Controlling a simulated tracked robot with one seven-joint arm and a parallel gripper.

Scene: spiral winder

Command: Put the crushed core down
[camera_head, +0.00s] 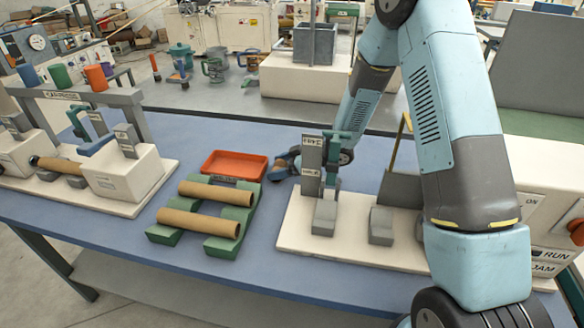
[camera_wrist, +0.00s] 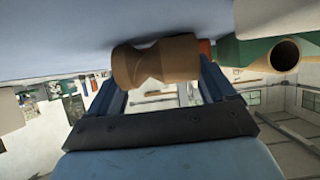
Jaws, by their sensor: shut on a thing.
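The crushed core (camera_wrist: 158,62) is a short brown cardboard tube with a pinched-in middle. In the wrist view it lies crosswise between the two blue fingers of my gripper (camera_wrist: 162,70), which is shut on it. In the head view my gripper (camera_head: 286,166) is low over the blue table, just right of the orange tray (camera_head: 234,166), and only a small brown patch of the core shows. The wrist view shows the blue tabletop close beyond the core; I cannot tell whether they touch.
A green rack (camera_head: 222,247) bears two long brown cores (camera_head: 203,222) in front of the tray. A cream base with grey uprights (camera_head: 311,152) stands close to the right of my gripper. Another cream machine (camera_head: 122,175) is at left. Blue table is bare behind the tray.

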